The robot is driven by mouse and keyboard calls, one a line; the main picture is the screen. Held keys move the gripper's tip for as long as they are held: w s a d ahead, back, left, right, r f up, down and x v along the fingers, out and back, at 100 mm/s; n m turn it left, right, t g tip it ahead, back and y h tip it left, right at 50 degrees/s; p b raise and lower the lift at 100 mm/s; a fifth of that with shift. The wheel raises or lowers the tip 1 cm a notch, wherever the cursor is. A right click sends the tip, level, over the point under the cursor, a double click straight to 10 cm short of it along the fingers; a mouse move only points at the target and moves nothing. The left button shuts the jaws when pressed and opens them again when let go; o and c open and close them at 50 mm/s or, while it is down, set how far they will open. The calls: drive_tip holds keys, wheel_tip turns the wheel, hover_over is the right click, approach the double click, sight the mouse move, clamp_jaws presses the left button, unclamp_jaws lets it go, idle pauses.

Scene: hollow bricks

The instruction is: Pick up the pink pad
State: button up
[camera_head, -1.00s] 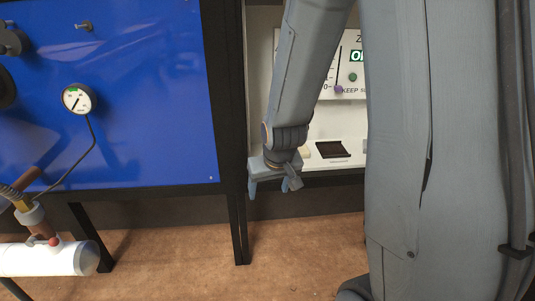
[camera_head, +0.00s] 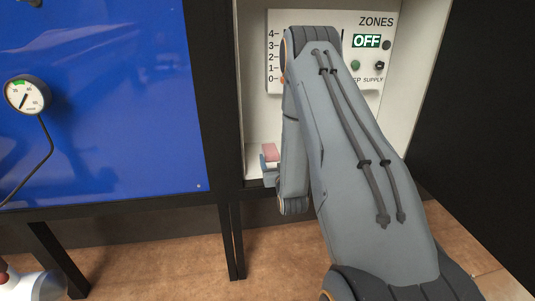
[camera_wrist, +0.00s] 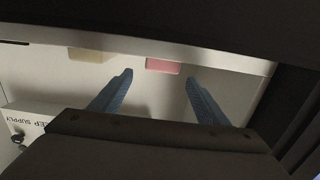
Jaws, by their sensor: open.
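The pink pad (camera_wrist: 163,66) lies on the white shelf, near its edge, in the wrist view. In the head view the pink pad (camera_head: 270,152) shows just left of my arm, partly hidden by my gripper. My gripper (camera_wrist: 158,78) is open and empty in the wrist view, its two blue fingers apart with the pad just beyond and between their tips. In the head view only a bit of my gripper (camera_head: 268,172) shows at the shelf's left front; my arm hides the rest.
A cream pad (camera_wrist: 88,55) lies left of the pink one in the wrist view. The white panel (camera_head: 375,22) marked ZONES and OFF stands behind the shelf. A dark post (camera_head: 212,80) and blue board (camera_head: 90,100) are to the left.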

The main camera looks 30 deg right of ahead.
sight(272, 154)
drive_tip(key=shift+x, duration=0.95)
drive_tip(key=shift+f+x, duration=0.2)
drive_tip(key=shift+x, duration=1.05)
drive_tip(key=shift+f+x, duration=0.25)
drive_tip(key=shift+x, duration=1.05)
drive_tip(key=shift+a, duration=0.1)
drive_tip(key=c, duration=1.1)
drive_tip(key=shift+r, duration=0.15)
